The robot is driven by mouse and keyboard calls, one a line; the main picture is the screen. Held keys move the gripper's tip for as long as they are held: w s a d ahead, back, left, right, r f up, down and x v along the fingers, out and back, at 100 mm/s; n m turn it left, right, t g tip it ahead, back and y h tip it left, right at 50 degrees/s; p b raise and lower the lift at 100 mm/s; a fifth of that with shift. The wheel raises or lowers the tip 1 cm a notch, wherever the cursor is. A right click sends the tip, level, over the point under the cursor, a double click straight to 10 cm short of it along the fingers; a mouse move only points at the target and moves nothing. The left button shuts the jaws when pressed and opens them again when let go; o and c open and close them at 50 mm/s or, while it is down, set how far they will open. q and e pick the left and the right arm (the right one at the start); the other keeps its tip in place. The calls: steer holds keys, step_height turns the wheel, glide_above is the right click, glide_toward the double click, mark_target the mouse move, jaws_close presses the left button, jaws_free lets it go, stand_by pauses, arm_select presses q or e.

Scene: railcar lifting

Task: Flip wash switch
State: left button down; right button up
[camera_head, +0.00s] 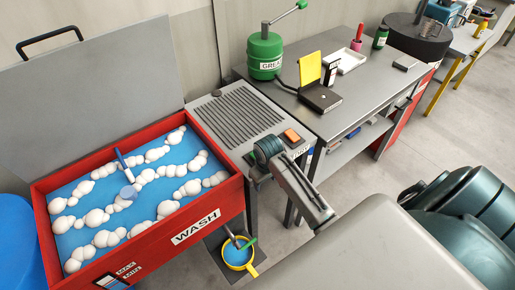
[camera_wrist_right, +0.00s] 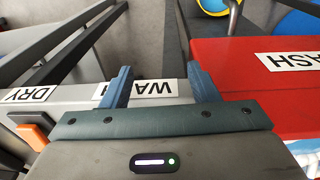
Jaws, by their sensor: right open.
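The bench panel with the ribbed drain top (camera_head: 236,112) stands right of the red wash tank. On its front edge an orange rocker switch (camera_head: 292,137) sits by the DRY label; it also shows in the wrist view (camera_wrist_right: 34,130). My right gripper (camera_head: 258,168) is at the panel's front left corner, over the WASH switch's place. Only a sliver of green (camera_head: 252,155) shows beside it. In the right wrist view my open, empty fingers (camera_wrist_right: 158,80) straddle the WASH label (camera_wrist_right: 150,89); the wash switch itself is hidden behind the gripper body. My left gripper is out of view.
The red tank (camera_head: 205,222) holds blue water, white foam and a brush (camera_head: 127,175); its grey lid stands open. A yellow-rimmed bucket (camera_head: 238,257) is below. The grey table (camera_head: 345,100) with a green grease pot (camera_head: 265,55) is to the right.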

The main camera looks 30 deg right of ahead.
step_height(320, 180, up, 9)
steer(key=w+p, duration=0.1)
steer(key=w, duration=0.1)
steer(key=shift+g, duration=0.6)
steer(key=w+d, duration=0.1)
steer(key=w, duration=0.1)
steer(key=w+d+r+b, duration=0.1)
steer(key=w, duration=0.5)
steer(key=shift+d+r, duration=0.4)
step_height(320, 180, down, 6)
steer(key=shift+f+p, duration=0.2)
steer(key=shift+p, duration=1.05)
steer(key=shift+w+f, duration=0.1)
steer(key=shift+f, duration=0.45)
